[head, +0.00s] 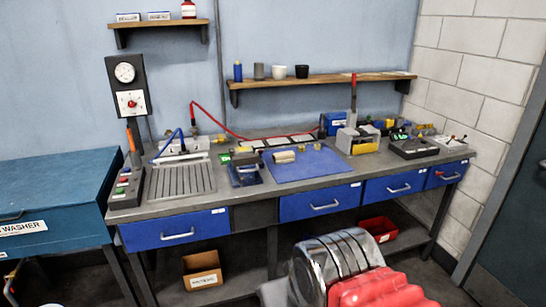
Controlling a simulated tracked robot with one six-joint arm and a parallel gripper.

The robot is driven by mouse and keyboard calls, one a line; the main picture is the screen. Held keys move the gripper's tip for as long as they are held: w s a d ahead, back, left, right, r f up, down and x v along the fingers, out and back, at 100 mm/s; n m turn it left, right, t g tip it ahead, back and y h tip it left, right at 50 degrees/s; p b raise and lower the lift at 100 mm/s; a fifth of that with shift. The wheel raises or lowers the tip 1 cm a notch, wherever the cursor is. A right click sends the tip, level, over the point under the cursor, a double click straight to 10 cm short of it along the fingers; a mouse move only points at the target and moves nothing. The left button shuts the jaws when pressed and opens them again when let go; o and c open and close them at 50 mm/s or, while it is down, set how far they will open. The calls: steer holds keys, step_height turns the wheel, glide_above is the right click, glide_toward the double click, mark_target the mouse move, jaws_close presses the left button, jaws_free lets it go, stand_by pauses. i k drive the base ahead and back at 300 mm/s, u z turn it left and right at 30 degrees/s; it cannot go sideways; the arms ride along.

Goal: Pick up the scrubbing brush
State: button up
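I cannot pick out a scrubbing brush with certainty at this size. An upright orange-handled tool (131,136) stands at the left end of the grey workbench (240,196), beside a control box with buttons (126,187); its lower end is unclear. A short beige cylinder (283,157) lies on the blue mat (308,168) in the middle of the bench; I cannot tell what it is. My gripper is not in view.
A ribbed drain tray (182,179), a grey-and-yellow device (358,140) and a dark box (413,148) stand on the bench. A blue washer cabinet (50,200) is at left. A silver-and-red body (345,270) fills the lower front. The mat's right half is mostly clear.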

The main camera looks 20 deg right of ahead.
mark_target(284, 157)
steer(key=z, duration=0.2)
steer(key=i, duration=1.75)
steer(key=u, duration=0.7)
